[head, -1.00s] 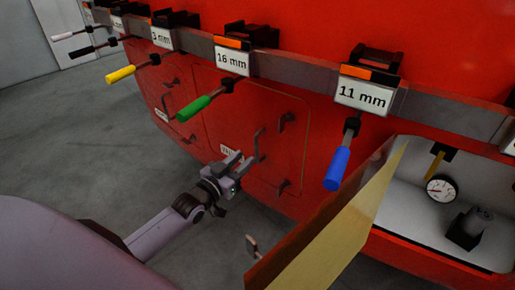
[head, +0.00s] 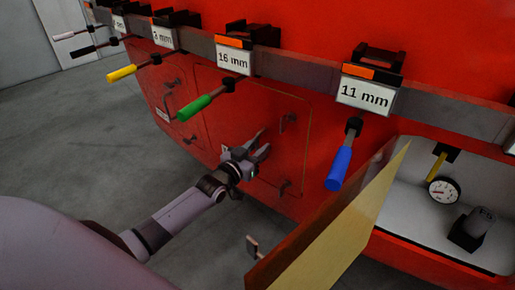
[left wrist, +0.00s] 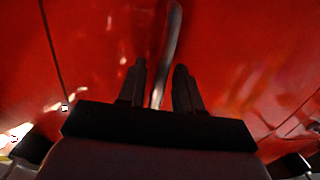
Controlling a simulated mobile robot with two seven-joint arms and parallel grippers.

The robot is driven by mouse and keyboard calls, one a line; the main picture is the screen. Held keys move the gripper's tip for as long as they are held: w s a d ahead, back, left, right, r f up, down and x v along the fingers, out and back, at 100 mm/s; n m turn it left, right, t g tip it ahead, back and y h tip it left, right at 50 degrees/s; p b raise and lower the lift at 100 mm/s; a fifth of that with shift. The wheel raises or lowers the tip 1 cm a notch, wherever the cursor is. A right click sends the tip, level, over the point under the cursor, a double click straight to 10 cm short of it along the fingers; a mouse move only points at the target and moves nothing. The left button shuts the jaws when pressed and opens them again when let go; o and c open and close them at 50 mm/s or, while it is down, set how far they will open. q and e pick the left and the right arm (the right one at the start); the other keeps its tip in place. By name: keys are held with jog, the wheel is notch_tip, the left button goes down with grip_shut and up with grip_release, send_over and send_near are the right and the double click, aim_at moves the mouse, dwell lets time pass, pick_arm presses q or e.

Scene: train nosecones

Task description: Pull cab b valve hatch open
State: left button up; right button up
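The closed red hatch (head: 232,105) is outlined on the red nosecone in the head view, with two dark brackets on its right side. My left gripper (head: 262,146) is in front of it and hides most of its label and its handle. In the left wrist view a grey bar handle (left wrist: 171,45) runs up between the two dark fingers of my left gripper (left wrist: 160,80). The fingers are apart, with visible gaps on both sides of the handle. The hatch lies flush with the nosecone. My right gripper is not in view.
An open hatch door (head: 345,225) juts out at the right, beside a compartment with a gauge (head: 443,190). Above hang green (head: 197,107), blue (head: 338,169) and yellow (head: 121,73) tool handles under a grey rail. Grey floor (head: 75,140) is clear at left.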

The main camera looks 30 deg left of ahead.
pick_arm(q)
grip_shut()
